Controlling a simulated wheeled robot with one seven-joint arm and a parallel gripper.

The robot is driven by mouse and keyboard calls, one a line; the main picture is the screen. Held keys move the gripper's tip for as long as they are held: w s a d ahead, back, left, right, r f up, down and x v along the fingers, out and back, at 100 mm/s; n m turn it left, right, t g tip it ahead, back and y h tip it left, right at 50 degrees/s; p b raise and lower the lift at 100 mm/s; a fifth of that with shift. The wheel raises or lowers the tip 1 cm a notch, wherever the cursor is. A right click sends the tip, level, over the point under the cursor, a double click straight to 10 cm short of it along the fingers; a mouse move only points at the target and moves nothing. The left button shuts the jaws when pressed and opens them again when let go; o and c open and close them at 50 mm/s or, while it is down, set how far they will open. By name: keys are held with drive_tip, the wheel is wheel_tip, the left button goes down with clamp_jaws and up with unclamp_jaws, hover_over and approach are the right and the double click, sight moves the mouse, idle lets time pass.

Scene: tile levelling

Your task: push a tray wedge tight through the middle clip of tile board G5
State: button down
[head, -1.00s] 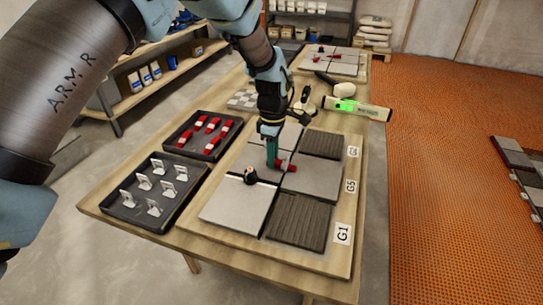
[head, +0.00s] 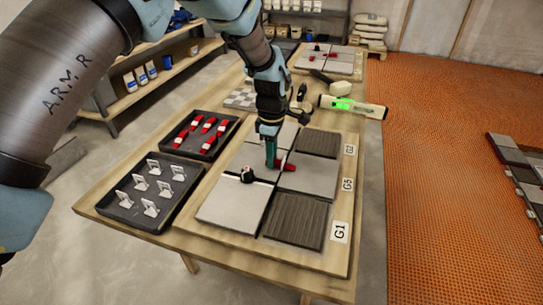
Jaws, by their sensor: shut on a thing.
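My gripper (head: 271,163) points down over the middle of the tiled board, its teal fingers shut on a red wedge (head: 286,167). The wedge lies low at the seam between tiles, its red end sticking out to the right of the fingers. The label G5 (head: 347,184) is on the board's right edge, level with this row. The clip at the wedge is hidden by the fingers, so I cannot tell how deep the wedge sits. More red wedges lie in a black tray (head: 230,143).
A second black tray (head: 122,217) holds several white clips at the front left. Label G1 (head: 339,232) marks the nearer row. A level with a green display (head: 352,106) and a pale mallet (head: 340,89) lie behind the board. Another tiled board stands at the far end.

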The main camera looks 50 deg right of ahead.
drive_tip(key=shift+d+r, duration=0.1)
drive_tip(key=c, duration=0.6)
unclamp_jaws()
wheel_tip(320, 180, up, 11)
drive_tip(key=b, duration=0.3)
